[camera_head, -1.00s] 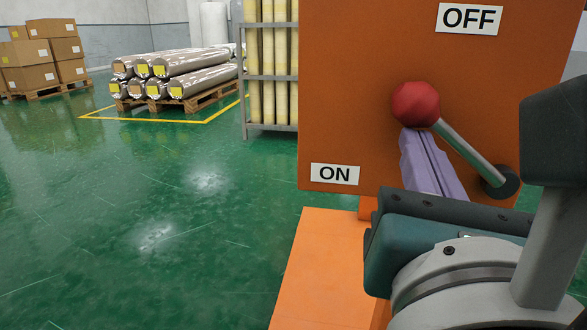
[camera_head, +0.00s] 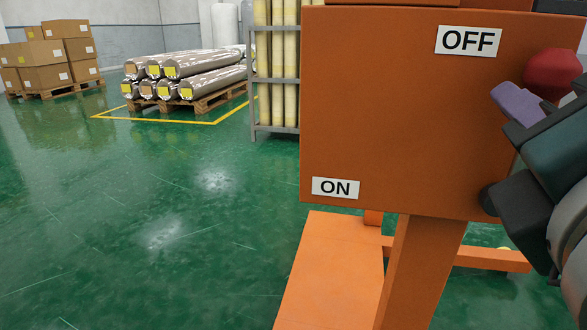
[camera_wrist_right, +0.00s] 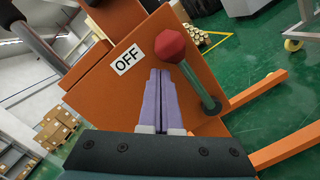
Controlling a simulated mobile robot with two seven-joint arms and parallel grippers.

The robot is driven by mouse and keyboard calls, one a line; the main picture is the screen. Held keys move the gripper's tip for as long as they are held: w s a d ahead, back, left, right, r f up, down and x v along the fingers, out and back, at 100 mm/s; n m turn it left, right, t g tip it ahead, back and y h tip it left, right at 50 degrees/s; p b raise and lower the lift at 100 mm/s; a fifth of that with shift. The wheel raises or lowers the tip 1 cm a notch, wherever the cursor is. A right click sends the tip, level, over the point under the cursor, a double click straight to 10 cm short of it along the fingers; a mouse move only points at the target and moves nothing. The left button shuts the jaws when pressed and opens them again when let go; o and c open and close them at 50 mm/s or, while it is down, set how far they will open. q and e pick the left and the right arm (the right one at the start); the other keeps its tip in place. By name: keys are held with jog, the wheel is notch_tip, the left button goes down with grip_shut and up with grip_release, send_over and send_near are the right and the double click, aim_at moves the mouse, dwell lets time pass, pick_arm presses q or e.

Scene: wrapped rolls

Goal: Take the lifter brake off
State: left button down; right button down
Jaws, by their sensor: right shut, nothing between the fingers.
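The brake lever has a red knob (camera_head: 553,73), seen at the right edge of the head view, up and right of its dark pivot (camera_head: 489,200). The orange lifter panel (camera_head: 385,115) carries an OFF label (camera_head: 468,41) at upper right and an ON label (camera_head: 335,188) at lower left. My right gripper (camera_head: 506,95) has its purple fingers shut and empty, just left of the knob. In the right wrist view the shut fingers (camera_wrist_right: 160,75) lie beside the grey-green lever rod (camera_wrist_right: 195,82), below the knob (camera_wrist_right: 170,45). I cannot tell whether they touch it. My left gripper is out of view.
The lifter's orange post (camera_head: 420,270) and base (camera_head: 330,270) stand below the panel. A rack of upright rolls (camera_head: 275,75), a pallet of wrapped rolls (camera_head: 185,80) and stacked boxes (camera_head: 50,58) stand behind. The green floor at left is clear.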

jog(key=shift+s+d, duration=0.15)
jog(key=shift+d, duration=0.2)
dwell(0.5)
